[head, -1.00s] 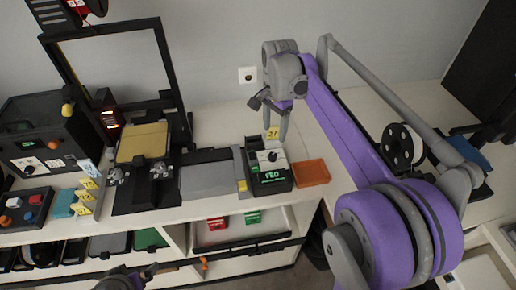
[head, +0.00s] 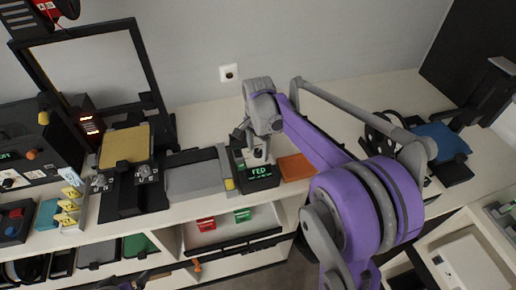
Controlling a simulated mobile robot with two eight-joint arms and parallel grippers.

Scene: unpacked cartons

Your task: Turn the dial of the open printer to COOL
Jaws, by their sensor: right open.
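The open printer (head: 155,92) is a black upright frame with a tan bed (head: 124,146), at the left. To its right a small black control box (head: 262,186) has a green lit display that seems to read FED. Its dial is largely hidden by my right gripper (head: 257,158), which points down over the top of the box. The jaws are open, with the fingertips at the dial; I cannot tell whether they touch it. Part of my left gripper (head: 136,282) shows dark at the bottom edge; its jaws are unclear.
An orange tray (head: 296,167) lies close to the right of the control box. A grey flat unit (head: 194,179) stands to its left. A black closed machine (head: 38,140) is at the far left. A spool (head: 383,128) and a blue item (head: 443,140) lie at right.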

